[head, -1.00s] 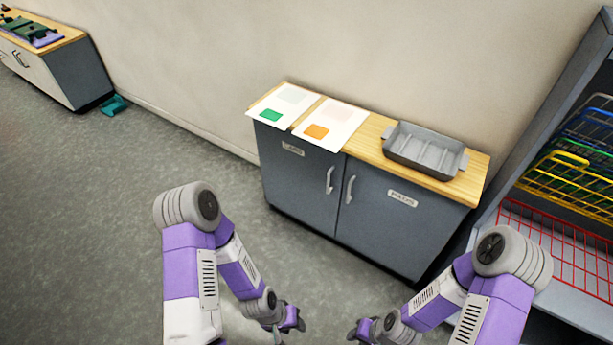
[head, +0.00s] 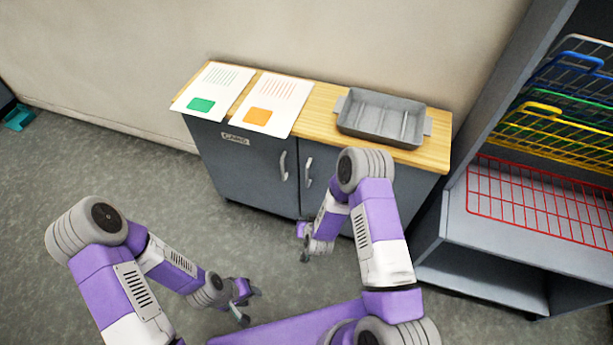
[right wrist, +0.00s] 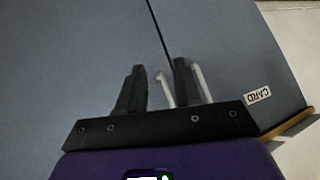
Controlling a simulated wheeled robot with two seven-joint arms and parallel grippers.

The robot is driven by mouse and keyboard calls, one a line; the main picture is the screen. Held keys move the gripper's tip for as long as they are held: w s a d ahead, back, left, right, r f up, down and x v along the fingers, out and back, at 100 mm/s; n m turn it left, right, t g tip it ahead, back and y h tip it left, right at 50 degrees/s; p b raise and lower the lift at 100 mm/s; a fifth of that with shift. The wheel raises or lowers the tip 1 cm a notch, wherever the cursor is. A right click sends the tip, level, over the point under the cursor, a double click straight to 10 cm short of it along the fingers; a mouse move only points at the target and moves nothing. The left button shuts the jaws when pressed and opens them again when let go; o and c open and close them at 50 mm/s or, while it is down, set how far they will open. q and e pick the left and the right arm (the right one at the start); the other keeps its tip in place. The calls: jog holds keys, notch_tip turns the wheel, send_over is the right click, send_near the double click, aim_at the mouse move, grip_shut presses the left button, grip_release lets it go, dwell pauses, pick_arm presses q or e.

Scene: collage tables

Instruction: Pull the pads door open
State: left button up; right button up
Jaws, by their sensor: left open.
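The pads door (head: 334,182) is the right grey door of the low cabinet and looks shut. My right arm covers much of it, including its label. Its pale handle (head: 307,173) stands upright beside the seam; in the right wrist view the handle (right wrist: 163,92) appears between my fingers. My right gripper (right wrist: 159,66) is open in front of the doors, and in the head view it is lower than the handles, with no visible contact. My left gripper (head: 249,306) is open and empty over the floor, left of the right one.
The card door (head: 245,165), with its own handle (head: 283,165), is shut on the left. On the cabinet top (head: 320,110) lie two sheets and a grey tray (head: 383,117). A rack with wire baskets (head: 540,200) stands close on the right.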

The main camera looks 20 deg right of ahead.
aim_at(307, 175)
jog(key=w+d+r+t+h+b, duration=0.1)
jog(key=w+t+h+b, duration=0.1)
jog(key=w, duration=0.4)
jog(key=w+d+r+t+h+b, duration=0.1)
jog(key=w+d+t+h+b, duration=0.1)
jog(key=w, duration=0.3)
jog(key=w+d+r+m+t+h+b, duration=0.1)
jog(key=w+t+h+b, duration=0.1)
jog(key=w+t, duration=0.2)
jog(key=shift+w+d+r+h, duration=0.15)
jog(key=shift+w+d, duration=0.05)
jog(key=shift+w, duration=0.5)
jog(key=shift+w+d+r+h, duration=0.1)
jog(key=shift+w+d+h, duration=0.1)
jog(key=shift+w, duration=0.45)
grip_shut()
